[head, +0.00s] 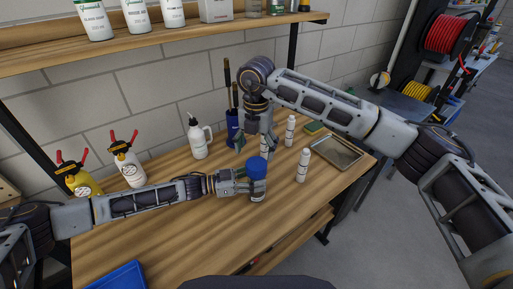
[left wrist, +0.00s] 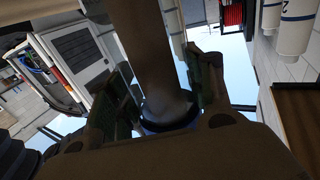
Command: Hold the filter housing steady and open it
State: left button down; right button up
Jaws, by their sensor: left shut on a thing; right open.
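The filter housing stands upright near the middle of the bench, with a blue cap (head: 257,167) on top and a paler body (head: 258,195) below. My left gripper (head: 256,187) comes in from the left and is shut on the housing body just under the cap, hiding much of it. In the left wrist view, the two fingers (left wrist: 170,95) flank a dark round shape with a blue rim (left wrist: 165,125). My right gripper (head: 256,143) is open, pointing down just above and behind the cap. Whether its fingertips touch the cap is unclear.
White bottles (head: 303,165) and a metal tray (head: 345,153) stand to the right. A spray bottle (head: 198,138) and a blue holder (head: 233,128) stand behind. Two red-handled bottles (head: 128,165) are at the left. A blue bin (head: 120,277) lies front left.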

aim_at(256, 163)
jog(key=m, duration=0.6)
jog(key=shift+d, duration=0.1)
jog(key=m, duration=0.5)
jog(key=shift+m, duration=0.3)
jog(key=shift+f, duration=0.1)
dwell(0.3)
jog(key=shift+f, duration=3.95)
jog(key=c, duration=1.1)
